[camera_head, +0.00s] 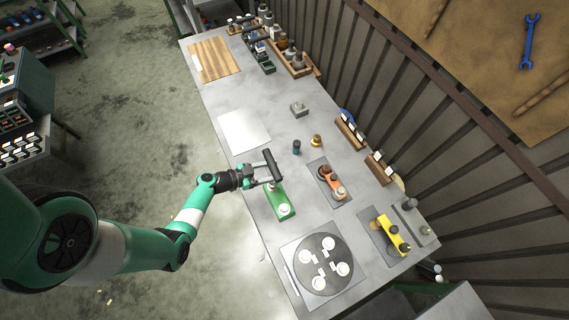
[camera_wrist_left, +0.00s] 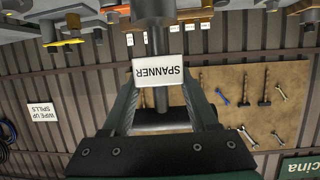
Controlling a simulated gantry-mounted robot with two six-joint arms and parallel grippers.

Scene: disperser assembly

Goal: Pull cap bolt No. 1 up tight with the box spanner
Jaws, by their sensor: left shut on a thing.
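My left gripper (camera_head: 266,180) is shut on the box spanner (camera_head: 271,164), a dark bar-handled tool, above the left side of the bench. In the left wrist view the spanner's grey shaft (camera_wrist_left: 161,42) stands between the two fingers and carries a white tag reading SPANNER, upside down. Below the spanner in the head view is a green part (camera_head: 277,200) with a white round top at its near end. Whether the spanner touches the green part I cannot tell. No bolt marked No. 1 can be made out. My right gripper is not in view.
A dark round plate (camera_head: 323,253) with several white-topped pieces lies at the near end of the bench. An orange assembly (camera_head: 327,177) and a yellow one (camera_head: 388,231) stand to the right. A white sheet (camera_head: 243,132) and clear bench lie beyond the gripper.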

